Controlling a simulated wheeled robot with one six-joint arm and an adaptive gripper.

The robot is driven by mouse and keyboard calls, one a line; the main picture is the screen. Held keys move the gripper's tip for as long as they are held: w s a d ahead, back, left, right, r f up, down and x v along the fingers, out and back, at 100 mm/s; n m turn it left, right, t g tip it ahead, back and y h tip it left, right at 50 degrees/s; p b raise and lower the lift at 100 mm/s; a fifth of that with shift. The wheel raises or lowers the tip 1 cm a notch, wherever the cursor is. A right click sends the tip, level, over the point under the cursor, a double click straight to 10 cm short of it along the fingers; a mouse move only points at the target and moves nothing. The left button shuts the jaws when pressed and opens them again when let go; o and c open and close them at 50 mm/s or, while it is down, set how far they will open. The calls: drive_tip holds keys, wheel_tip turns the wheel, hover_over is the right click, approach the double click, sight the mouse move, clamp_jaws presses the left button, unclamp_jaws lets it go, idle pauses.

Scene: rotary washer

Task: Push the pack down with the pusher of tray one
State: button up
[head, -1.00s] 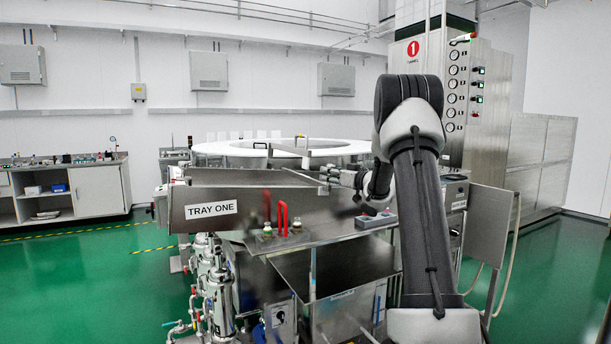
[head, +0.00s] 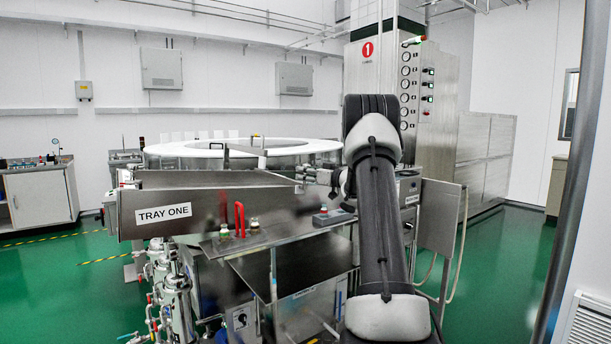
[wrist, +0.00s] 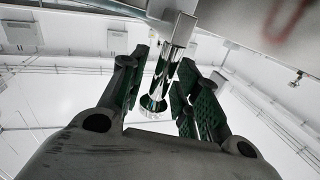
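Tray one is a long steel trough (head: 200,207) with a "TRAY ONE" label on its near wall, left of centre in the head view. A shiny metal rod with a round end knob (wrist: 153,103), perhaps the pusher's handle, shows in the wrist view. My gripper (wrist: 163,108) has its green-padded fingers on either side of this rod, with gaps visible, so it looks open and not clamped. In the head view my gripper (head: 338,188) is at the tray's right end, partly hidden by my arm. I cannot make out the pack.
A white ring-shaped rotary table (head: 190,149) lies behind the tray. A ledge with red handles (head: 239,218) and a grey box (head: 333,217) are in front. A steel panel (head: 440,215) stands right of my arm. Green floor is open at the right.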

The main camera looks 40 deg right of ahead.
drive_tip(key=v, duration=1.2)
idle(0.5)
